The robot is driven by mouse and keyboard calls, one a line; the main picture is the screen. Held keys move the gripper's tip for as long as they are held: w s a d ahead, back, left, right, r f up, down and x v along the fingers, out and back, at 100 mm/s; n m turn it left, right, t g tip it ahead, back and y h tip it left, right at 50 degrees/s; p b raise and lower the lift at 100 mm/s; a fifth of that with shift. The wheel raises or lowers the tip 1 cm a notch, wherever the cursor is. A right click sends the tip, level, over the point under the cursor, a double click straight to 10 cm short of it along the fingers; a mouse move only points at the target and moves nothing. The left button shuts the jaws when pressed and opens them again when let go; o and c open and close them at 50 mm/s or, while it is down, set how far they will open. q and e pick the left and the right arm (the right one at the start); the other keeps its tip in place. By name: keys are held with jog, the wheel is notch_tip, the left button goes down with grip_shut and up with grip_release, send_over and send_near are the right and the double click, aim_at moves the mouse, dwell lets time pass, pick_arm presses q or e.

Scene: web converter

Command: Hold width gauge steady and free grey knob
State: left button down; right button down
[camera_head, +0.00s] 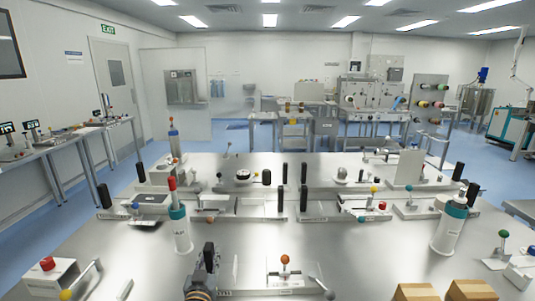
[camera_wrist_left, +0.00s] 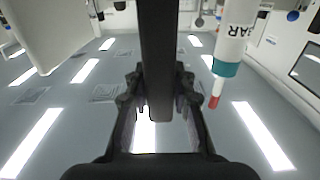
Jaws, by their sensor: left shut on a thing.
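My left gripper (camera_head: 203,278) is low in the head view, just left of centre, above the near part of the steel table. In the left wrist view my left gripper (camera_wrist_left: 157,103) is shut on a long dark grey bar (camera_wrist_left: 157,50), which runs up between its fingers. I cannot tell whether this bar belongs to the width gauge. Right of the gripper in the head view stands a bracket with an orange ball knob (camera_head: 285,259). My right gripper is not in view.
A white bottle with a teal collar and red tip (camera_head: 182,230) stands close behind the gripper. Cardboard boxes (camera_head: 470,290) lie at the front right. A red button box (camera_head: 47,270) is at the front left. Rails with black posts (camera_head: 282,204) cross the table behind.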

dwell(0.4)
pick_arm(q)
jog(key=shift+r, duration=0.15)
jog(key=shift+f, duration=0.4)
jog(key=shift+s+f, duration=0.1)
